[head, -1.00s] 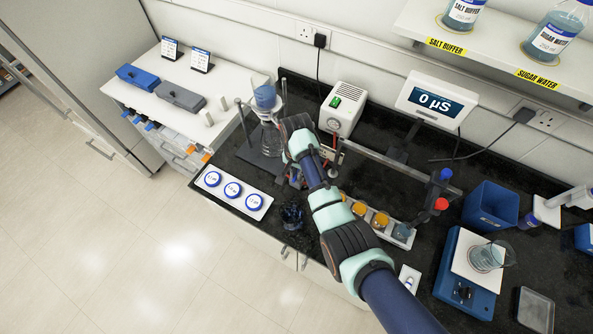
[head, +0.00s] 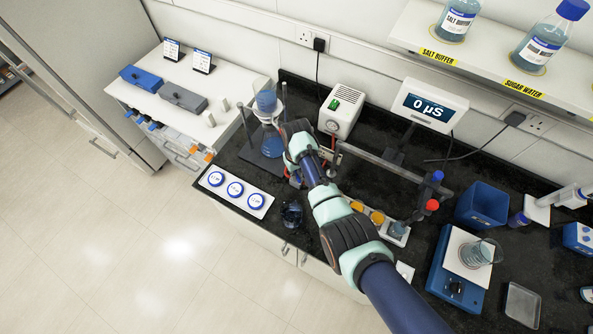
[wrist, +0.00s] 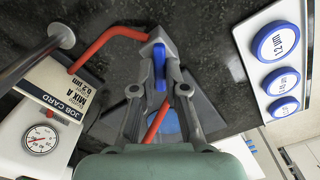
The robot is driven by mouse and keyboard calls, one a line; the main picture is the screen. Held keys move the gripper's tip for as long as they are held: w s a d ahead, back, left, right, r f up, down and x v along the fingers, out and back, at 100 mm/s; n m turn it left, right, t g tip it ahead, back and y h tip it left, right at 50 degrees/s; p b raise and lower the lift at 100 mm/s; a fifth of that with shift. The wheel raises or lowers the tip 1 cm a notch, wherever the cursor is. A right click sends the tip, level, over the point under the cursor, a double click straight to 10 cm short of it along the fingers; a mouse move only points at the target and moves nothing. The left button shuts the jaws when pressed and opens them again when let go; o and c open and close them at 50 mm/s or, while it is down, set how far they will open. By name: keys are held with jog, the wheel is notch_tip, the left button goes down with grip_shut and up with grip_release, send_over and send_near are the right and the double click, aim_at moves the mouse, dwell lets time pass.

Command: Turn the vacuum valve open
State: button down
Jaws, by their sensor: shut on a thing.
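The vacuum valve (wrist: 157,40) is a small grey fitting with a blue lever (wrist: 159,76), in line with red tubing (wrist: 105,43) in the wrist view. My gripper (wrist: 160,88) is shut on the blue lever, one finger on each side. The lever points along the fingers, towards my wrist. In the head view my wrist and arm hide the valve and fingertips. The filter flask (head: 271,140), with a blue-filled funnel (head: 266,101) on top, stands just left of my wrist. The white vacuum pump (head: 341,110) is behind and to the right.
A job card (wrist: 55,88) and pump gauge (wrist: 41,138) are close by on the left of the wrist view. A tray of blue-rimmed filter discs (head: 236,190) lies at the counter's front.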

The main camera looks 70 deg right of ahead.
jog(key=n+p, duration=0.1)
jog(key=n, duration=0.5)
jog(key=shift+n, duration=0.4)
dwell(0.4)
jog(key=c, duration=1.2)
grip_release()
notch_tip(320, 180, up, 12)
jog(key=shift+w+r, duration=0.1)
